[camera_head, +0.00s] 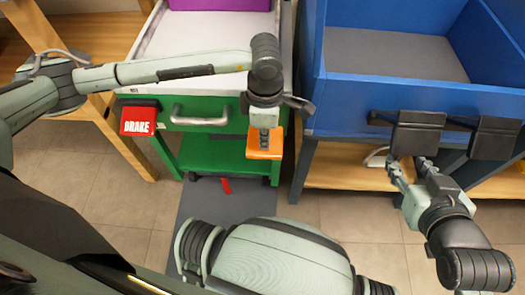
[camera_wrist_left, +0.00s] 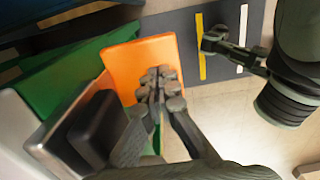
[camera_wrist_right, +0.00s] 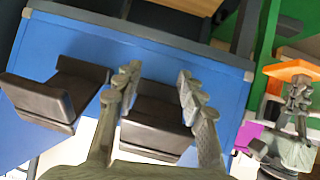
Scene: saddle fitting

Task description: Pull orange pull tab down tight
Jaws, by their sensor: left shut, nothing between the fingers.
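The orange pull tab (camera_head: 265,152) hangs at the front right of the green cart (camera_head: 190,148). It is a flat orange plate, and it also shows in the left wrist view (camera_wrist_left: 128,55). My left gripper (camera_head: 265,138) points down at the tab. Its fingertips (camera_wrist_left: 162,80) are together in front of the orange face with nothing between them; I cannot tell whether they touch it. My right gripper (camera_head: 406,172) is below a black block on the blue bin's front. In the right wrist view its fingers (camera_wrist_right: 157,80) are apart, with a dark block (camera_wrist_right: 155,140) showing between them.
The cart has a metal handle (camera_head: 200,121) and a red BRAKE sign (camera_head: 138,121). A small red piece (camera_head: 226,185) shows low under the cart. The blue bin (camera_head: 400,95) stands at right, with black blocks (camera_head: 417,133) on its front. Tiled floor (camera_head: 120,200) is clear at left.

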